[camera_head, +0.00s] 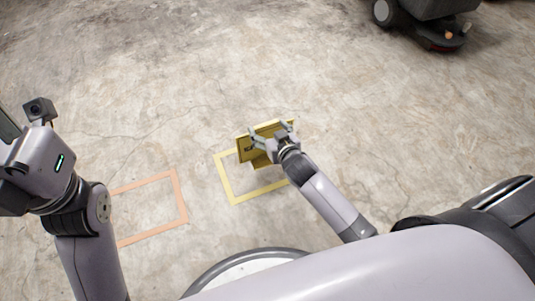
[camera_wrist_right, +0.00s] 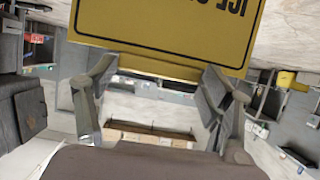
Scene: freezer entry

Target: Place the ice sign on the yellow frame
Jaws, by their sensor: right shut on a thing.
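The yellow ice sign (camera_head: 246,149) is held by my right gripper (camera_head: 271,138) in the head view, over the far part of the yellow frame (camera_head: 228,186) marked on the floor. Whether the sign touches the floor I cannot tell. In the right wrist view the sign (camera_wrist_right: 165,22) shows black lettering upside down, and the fingers of my right gripper (camera_wrist_right: 155,88) reach to its edge. My left arm stands at the left of the head view; its wrist shows, but its fingertips are not clearly visible.
An orange frame (camera_head: 183,199) is marked on the floor to the left of the yellow one. A dark wheeled machine (camera_head: 428,22) stands at the top right. The concrete floor around the frames is clear.

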